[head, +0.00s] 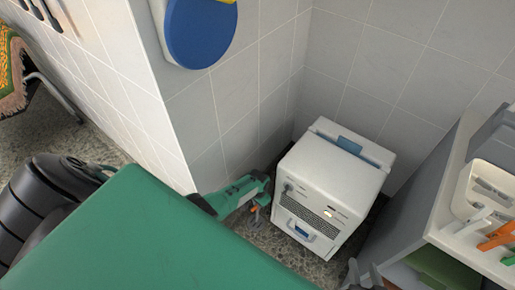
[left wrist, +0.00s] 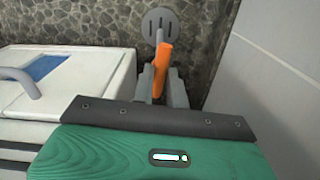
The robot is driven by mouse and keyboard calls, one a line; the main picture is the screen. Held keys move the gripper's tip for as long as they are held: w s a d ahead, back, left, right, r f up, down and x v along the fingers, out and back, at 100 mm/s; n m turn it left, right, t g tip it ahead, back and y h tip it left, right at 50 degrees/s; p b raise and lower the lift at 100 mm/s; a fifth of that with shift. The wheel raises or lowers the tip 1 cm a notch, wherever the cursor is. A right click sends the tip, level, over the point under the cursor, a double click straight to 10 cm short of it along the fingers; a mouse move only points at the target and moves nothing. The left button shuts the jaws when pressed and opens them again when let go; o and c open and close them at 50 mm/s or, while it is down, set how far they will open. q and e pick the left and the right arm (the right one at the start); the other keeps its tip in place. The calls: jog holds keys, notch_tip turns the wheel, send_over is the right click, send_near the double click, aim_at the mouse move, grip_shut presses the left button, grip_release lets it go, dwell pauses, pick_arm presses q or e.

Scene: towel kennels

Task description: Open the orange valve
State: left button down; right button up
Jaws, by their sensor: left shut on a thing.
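The orange valve (left wrist: 162,68) shows in the left wrist view as a narrow upright handle, in front of a round grey slotted disc on the floor. My left gripper (left wrist: 160,88) is shut on it, with one grey finger on each side. In the head view a small orange part of the valve (head: 255,212) shows low beside the white machine, below my left gripper (head: 259,199). The valve's body and pipe are mostly hidden. My right gripper (head: 365,273) shows only partly at the bottom edge of the head view; its tips look apart and empty.
The white box-shaped machine (head: 330,182) stands in the tiled corner, just right of the valve. A grey cabinet (head: 415,205) with a white bin of tools (head: 480,192) is at the right. A tiled wall corner (head: 165,110) stands left of my left gripper.

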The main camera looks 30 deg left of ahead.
pick_arm(q)
jog(key=shift+n, duration=0.6)
pick_arm(e)
jog(key=shift+d+g, duration=0.25)
jog(key=shift+g, duration=0.05)
jog(key=shift+f, duration=0.1)
pick_arm(q)
jog(key=c, duration=1.4)
grip_release()
jog(key=shift+r, duration=0.15)
pick_arm(e)
jog(key=shift+d, duration=0.1)
